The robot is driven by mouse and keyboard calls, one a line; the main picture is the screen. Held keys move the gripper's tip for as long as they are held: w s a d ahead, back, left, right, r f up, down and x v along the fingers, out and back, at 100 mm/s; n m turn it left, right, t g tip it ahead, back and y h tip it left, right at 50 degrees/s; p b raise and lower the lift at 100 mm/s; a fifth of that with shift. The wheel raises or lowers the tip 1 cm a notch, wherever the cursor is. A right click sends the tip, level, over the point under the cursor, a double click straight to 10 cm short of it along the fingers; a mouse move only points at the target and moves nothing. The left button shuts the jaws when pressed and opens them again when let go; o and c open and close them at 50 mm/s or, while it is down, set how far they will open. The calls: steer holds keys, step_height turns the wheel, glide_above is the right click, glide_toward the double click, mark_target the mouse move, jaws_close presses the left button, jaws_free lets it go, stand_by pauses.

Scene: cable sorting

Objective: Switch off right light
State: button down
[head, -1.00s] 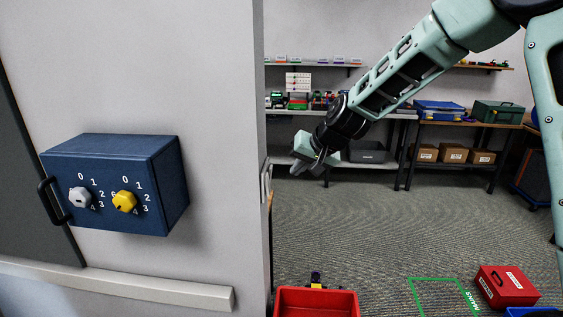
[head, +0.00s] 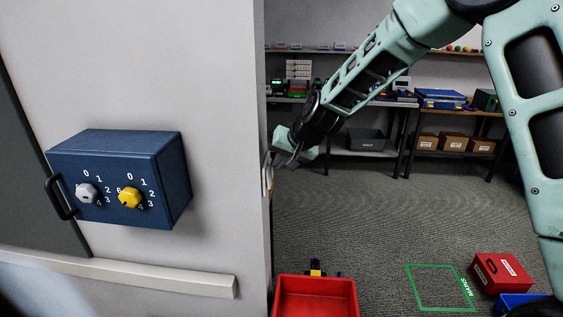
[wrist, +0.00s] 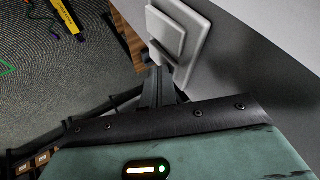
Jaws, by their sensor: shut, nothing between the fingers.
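A pale switch plate (wrist: 197,45) is on the wall face in the wrist view, with a raised rocker (wrist: 166,30) on it. In the head view the plate (head: 267,176) shows edge-on at the wall's end. My gripper (wrist: 158,70) is shut and empty. Its fingertips are at the lower end of the rocker, very close to it; I cannot tell whether they touch. In the head view my gripper (head: 279,160) is beside the plate, at the wall's edge. No second switch is clearly visible, and I cannot read the rocker's position.
A blue box (head: 120,178) with a grey knob (head: 87,193) and a yellow knob (head: 130,198) is on the wall at left. A red bin (head: 315,297) is below. Shelves and a workbench stand behind. The carpet at right is mostly open.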

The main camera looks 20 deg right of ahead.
steer(key=shift+a+r, duration=0.1)
steer(key=shift+r, duration=0.05)
steer(key=shift+r+p, duration=0.65)
steer(key=shift+r, duration=0.1)
